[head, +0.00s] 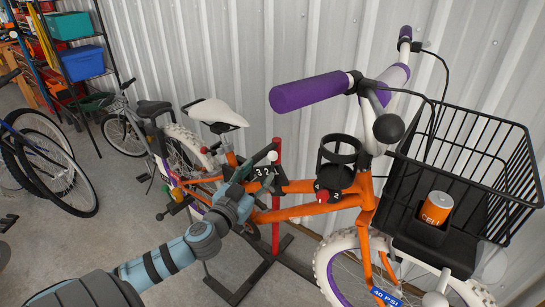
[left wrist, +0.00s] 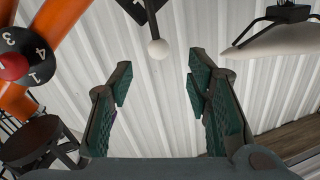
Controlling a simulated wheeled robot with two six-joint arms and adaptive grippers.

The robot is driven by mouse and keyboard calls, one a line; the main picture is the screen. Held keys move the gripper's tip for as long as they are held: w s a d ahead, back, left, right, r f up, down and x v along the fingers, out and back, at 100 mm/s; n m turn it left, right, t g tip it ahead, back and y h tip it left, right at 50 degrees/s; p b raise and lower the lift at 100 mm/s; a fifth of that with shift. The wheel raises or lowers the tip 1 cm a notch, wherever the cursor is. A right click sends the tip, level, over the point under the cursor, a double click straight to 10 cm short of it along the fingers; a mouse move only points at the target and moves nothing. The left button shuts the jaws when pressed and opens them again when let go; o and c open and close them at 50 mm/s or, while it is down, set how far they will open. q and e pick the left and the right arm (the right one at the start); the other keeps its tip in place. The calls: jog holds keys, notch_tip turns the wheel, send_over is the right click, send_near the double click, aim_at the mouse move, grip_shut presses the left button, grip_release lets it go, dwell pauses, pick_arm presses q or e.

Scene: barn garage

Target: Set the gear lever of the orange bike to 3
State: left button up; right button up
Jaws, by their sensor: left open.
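The orange bike (head: 312,208) stands by the wall. On its frame is a small black plate marked 3, 2, 1 (head: 265,171), with a white ball knob (head: 272,156) above it, apparently a lever's end. I cannot tell which number it is set to. In the left wrist view the white ball (left wrist: 158,48) hangs from a dark stem, ahead of and between my fingers. My left gripper (head: 262,187) is open and empty, just below the plate; its fingers (left wrist: 158,80) appear apart from the ball. A black numbered dial with a red knob (head: 322,197) sits farther right on the frame. My right gripper is not in view.
A red upright post (head: 276,220) stands beside the frame. The white saddle (head: 216,112) is behind my gripper, the purple handlebar grip (head: 310,92) above right. Other bikes (head: 45,165) stand at left.

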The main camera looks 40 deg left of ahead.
aim_at(270, 159)
pick_arm(q)
jog(key=p+x, duration=0.1)
jog(key=x, duration=0.8)
jog(key=shift+w+d+p, duration=0.1)
jog(key=shift+w+p, duration=0.15)
jog(key=shift+p, duration=0.05)
grip_shut()
